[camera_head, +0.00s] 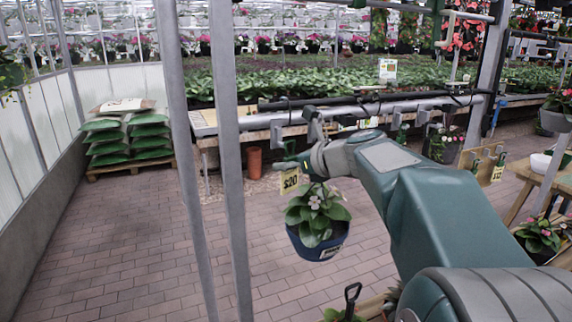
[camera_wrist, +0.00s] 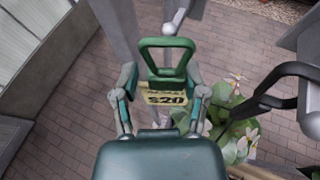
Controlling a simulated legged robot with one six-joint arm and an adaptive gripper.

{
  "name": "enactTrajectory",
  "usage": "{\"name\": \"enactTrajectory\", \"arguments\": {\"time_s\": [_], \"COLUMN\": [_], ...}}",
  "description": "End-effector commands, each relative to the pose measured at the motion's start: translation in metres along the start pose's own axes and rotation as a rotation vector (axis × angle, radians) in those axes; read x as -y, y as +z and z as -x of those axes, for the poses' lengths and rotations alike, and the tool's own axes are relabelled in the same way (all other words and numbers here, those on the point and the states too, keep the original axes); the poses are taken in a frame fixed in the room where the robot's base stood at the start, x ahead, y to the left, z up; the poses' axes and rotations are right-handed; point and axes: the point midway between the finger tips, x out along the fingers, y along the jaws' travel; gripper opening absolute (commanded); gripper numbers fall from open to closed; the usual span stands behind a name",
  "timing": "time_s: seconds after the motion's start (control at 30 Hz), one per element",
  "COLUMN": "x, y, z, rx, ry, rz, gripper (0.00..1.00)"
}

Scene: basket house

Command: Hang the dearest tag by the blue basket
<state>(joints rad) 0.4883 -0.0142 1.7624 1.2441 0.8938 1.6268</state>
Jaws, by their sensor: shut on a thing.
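My gripper (camera_wrist: 163,100) is shut on a yellow $20 tag (camera_wrist: 165,98) with a green loop handle (camera_wrist: 166,52) pointing away from my wrist. The $20 tag also shows in the head view (camera_head: 290,181), just left of and above the blue basket (camera_head: 318,246). The blue basket holds a leafy plant with pale pink flowers and hangs below my gripper (camera_head: 290,163). I cannot tell whether the loop touches a hook. A $12 tag (camera_head: 497,173) hangs at a wooden rack (camera_head: 482,157) on the right.
A grey rail (camera_head: 380,108) with several hooks runs behind my gripper. Two grey posts stand left of the basket, the nearer one (camera_head: 230,160) close to it. A dark loop (camera_wrist: 285,90) is right of the tag in the wrist view. The brick floor (camera_head: 130,240) at left is clear.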

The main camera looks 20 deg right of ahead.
Motion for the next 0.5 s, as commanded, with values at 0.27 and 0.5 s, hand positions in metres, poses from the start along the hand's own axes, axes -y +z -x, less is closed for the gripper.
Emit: {"name": "enactTrajectory", "arguments": {"time_s": [0.27, 0.5], "x": [0.0026, 0.0036], "y": [0.0003, 0.0017], "z": [0.0001, -0.0042], "rx": [0.0, -0.001], "ry": [0.0, 0.001], "rz": [0.0, -0.001], "gripper": [0.25, 0.25]}}
